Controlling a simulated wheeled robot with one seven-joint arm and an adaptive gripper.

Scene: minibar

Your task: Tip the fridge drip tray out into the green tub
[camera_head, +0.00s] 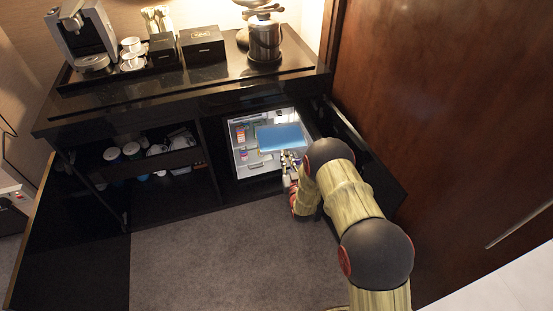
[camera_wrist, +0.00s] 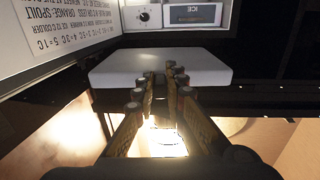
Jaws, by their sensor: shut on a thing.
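A flat, pale grey slab-like piece, apparently the drip tray (camera_wrist: 115,72), lies ahead of my gripper (camera_wrist: 161,80) in the wrist view, with the fingertips at its near edge. In the head view, a flat blue surface (camera_head: 281,136) in the open fridge (camera_head: 247,170) seems to be the same tray, roughly level. My gripper (camera_head: 290,163) is at its front edge, partly hidden by my arm. The fingers are shut on the tray's edge. I cannot make out the tray's contents or a green tub.
Small colored items (camera_head: 240,133) stand at the fridge's left. An open dark door (camera_head: 365,150) flanks my arm on the right. The left cupboard (camera_head: 150,160) holds cups and containers. A coffee machine (camera_head: 82,38) and ice bucket (camera_head: 265,40) stand above. The carpet (camera_head: 220,250) is clear.

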